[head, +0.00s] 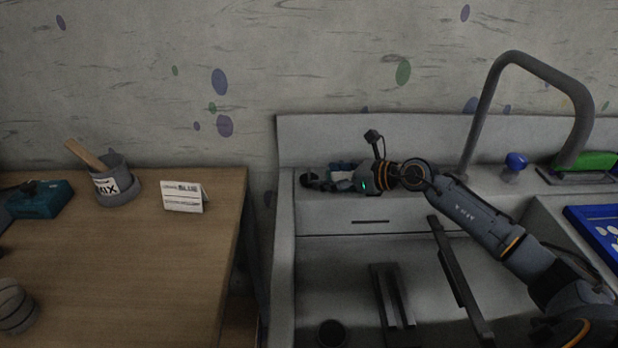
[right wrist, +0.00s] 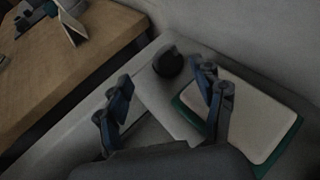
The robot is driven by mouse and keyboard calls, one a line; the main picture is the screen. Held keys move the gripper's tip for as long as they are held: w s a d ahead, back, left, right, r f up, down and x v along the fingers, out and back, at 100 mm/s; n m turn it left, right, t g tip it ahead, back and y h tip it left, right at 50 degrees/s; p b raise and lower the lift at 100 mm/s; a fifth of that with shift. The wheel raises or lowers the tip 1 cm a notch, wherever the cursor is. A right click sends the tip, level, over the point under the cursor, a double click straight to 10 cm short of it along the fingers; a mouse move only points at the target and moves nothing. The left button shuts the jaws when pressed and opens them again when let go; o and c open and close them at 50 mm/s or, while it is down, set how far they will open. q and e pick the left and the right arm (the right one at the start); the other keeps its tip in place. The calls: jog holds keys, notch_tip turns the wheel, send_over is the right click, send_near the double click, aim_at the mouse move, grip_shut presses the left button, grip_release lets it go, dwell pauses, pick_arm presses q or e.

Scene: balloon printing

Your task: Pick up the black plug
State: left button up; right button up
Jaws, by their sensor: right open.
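The black plug (right wrist: 167,62) is a small dark round piece on the sink's back ledge, near its left corner. It shows in the right wrist view just beyond and between my fingertips. My right gripper (right wrist: 165,80) is open and empty, with a finger on each side. In the head view my right gripper (head: 322,182) reaches left along the ledge, low over it. There the plug is hard to tell apart from the dark fingers. My left gripper is not in view.
A white and green flat block (right wrist: 245,120) lies by my right finger. The wooden table (head: 110,275) on the left holds a grey cup (head: 117,184), a white card (head: 183,197) and a teal box (head: 40,203).

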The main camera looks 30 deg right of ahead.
aim_at(306, 177)
jog(key=x, duration=0.3)
jog(key=shift+w+a+f, duration=0.15)
jog(key=shift+w, duration=0.4)
jog(key=x, duration=0.2)
jog(key=p+x, duration=0.1)
jog(key=x, duration=0.1)
jog(key=shift+w+d+f, duration=0.15)
jog(key=shift+w+d, duration=0.05)
jog(key=shift+s, duration=0.1)
jog(key=shift+c, duration=0.4)
jog(key=c, duration=1.2)
